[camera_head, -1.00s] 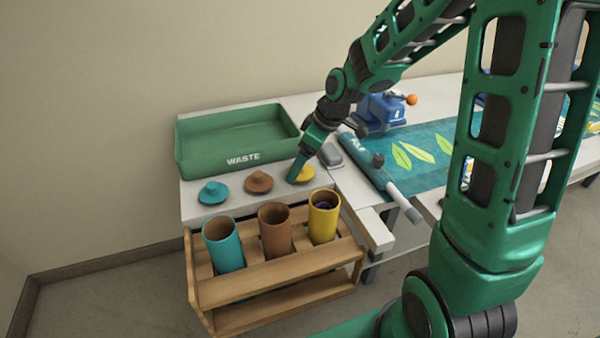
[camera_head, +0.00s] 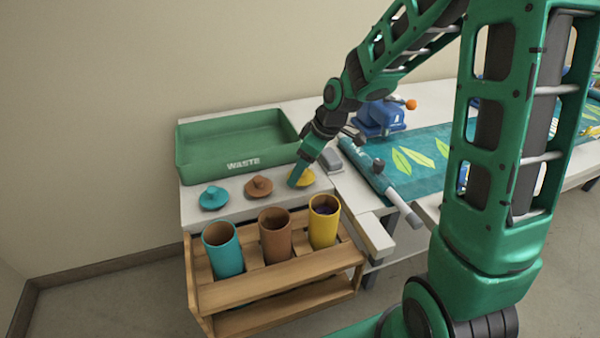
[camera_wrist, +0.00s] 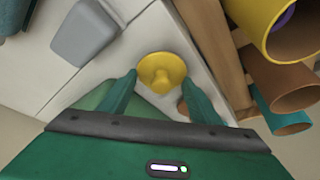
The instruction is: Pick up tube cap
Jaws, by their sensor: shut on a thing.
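A yellow tube cap (camera_head: 306,177) is at the right end of a row of caps on the white table. My gripper (camera_head: 293,183) is shut on this yellow cap, and its fingers hide part of it in the head view. In the wrist view, the round yellow cap (camera_wrist: 162,72) with its small knob shows between the fingertips of my gripper (camera_wrist: 160,80). A brown cap (camera_head: 258,187) and a teal cap (camera_head: 213,197) lie to the left. I cannot tell whether the yellow cap is clear of the table.
A wooden rack (camera_head: 270,290) in front holds open teal (camera_head: 225,252), brown (camera_head: 276,238) and yellow (camera_head: 323,224) tubes. Something purple is inside the yellow one. A green WASTE tray (camera_head: 240,152) stands behind the caps. A grey block (camera_head: 331,160) and a leaf-patterned sheet (camera_head: 410,165) lie to the right.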

